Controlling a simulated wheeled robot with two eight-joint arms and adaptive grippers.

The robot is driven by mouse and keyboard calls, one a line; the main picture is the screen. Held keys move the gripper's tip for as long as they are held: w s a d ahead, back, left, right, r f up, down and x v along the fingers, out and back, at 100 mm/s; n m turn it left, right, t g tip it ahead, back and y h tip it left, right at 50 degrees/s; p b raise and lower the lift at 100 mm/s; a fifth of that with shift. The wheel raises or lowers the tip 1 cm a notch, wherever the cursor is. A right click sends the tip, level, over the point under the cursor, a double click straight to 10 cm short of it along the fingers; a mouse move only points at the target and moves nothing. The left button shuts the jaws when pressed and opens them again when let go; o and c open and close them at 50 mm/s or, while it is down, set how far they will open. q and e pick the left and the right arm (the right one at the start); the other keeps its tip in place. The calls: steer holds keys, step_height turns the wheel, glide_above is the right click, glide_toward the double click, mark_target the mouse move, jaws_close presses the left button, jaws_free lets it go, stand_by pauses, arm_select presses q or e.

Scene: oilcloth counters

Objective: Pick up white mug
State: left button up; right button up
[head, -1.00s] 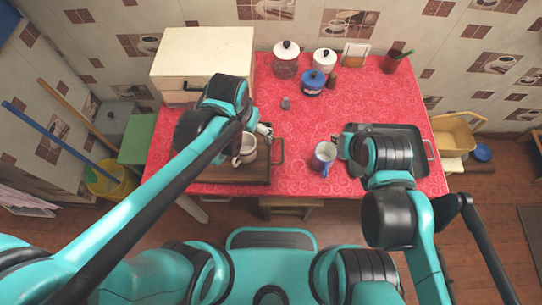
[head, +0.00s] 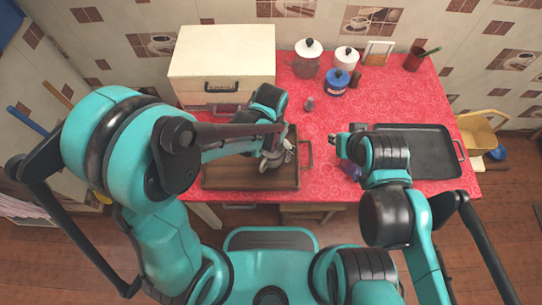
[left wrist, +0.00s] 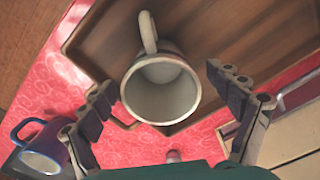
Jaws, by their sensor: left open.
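The white mug (left wrist: 160,86) sits on the brown wooden tray (left wrist: 225,35). It shows in the left wrist view with its open mouth facing the camera and its handle pointing up the picture. My left gripper (left wrist: 160,95) is open, with one finger on each side of the mug and visible gaps between. In the head view my left gripper (head: 278,152) is over the tray and mostly hides the mug. My right gripper (head: 335,145) is near the black tray's left side, its fingers too small to judge.
A black tray (head: 430,150) lies at the right. A cream box (head: 222,52) and several canisters stand at the back.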

arm_select(q)
steer(key=shift+f, duration=0.55)
steer(key=shift+r, duration=0.1)
steer(key=c, duration=1.5)
